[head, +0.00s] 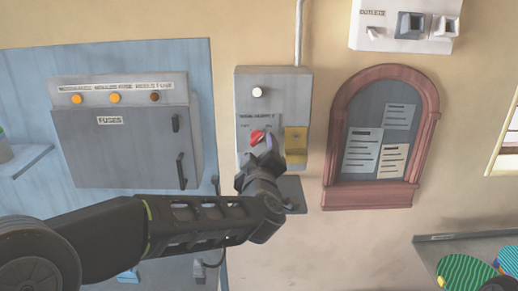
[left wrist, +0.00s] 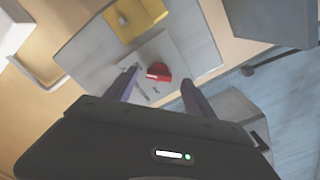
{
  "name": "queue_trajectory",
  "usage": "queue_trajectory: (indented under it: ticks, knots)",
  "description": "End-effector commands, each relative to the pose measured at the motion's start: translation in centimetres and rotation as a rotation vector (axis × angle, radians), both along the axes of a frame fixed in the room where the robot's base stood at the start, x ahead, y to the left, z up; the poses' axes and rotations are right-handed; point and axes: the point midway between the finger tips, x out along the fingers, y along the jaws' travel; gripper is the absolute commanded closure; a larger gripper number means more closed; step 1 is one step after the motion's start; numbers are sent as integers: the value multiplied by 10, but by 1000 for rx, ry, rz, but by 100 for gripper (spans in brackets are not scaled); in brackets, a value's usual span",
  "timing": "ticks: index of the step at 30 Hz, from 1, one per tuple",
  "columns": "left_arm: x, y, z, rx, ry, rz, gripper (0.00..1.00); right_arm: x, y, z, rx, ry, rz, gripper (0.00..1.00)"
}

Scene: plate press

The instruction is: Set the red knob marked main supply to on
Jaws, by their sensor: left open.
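The red knob (head: 257,137) sits on the grey switch box (head: 272,78) on the wall, under a small printed label. In the left wrist view the red knob (left wrist: 158,72) shows on a pale plate with small lettering I cannot read. My left gripper (head: 262,150) is in front of the box, just below the knob and partly covering the plate. In the left wrist view my left gripper (left wrist: 160,78) is open, its two fingers apart on either side of the knob. I cannot tell whether they touch it. My right gripper is not in view.
A yellow block (head: 296,142) sits on the box right of the knob, with a white round button (head: 257,92) above. Left is a fuse cabinet (head: 120,150) with a handle and lamps. Right are a framed notice board (head: 332,150) and an outlet panel (head: 385,40).

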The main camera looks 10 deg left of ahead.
Motion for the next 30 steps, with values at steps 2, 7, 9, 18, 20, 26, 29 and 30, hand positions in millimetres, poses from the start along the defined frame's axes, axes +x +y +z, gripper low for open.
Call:
queue_trajectory:
  ticks: [2,7,9,18,20,26,29,30]
  knots:
    - [-14,-4,-2,1,-3,-1,37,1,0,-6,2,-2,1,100]
    - [-35,-9,-1,1,0,0,37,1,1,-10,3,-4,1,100]
    - [-38,-9,-1,0,0,1,37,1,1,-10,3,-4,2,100]
    - [-39,-10,0,1,1,1,37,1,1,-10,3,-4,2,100]
    - [-39,-10,0,1,1,1,37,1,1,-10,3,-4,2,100]
    - [-39,-10,0,0,1,1,37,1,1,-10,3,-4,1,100]
    - [-38,-15,-2,-16,4,-20,37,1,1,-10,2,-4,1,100]
    - [-37,-21,-3,-15,4,-47,37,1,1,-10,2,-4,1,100]
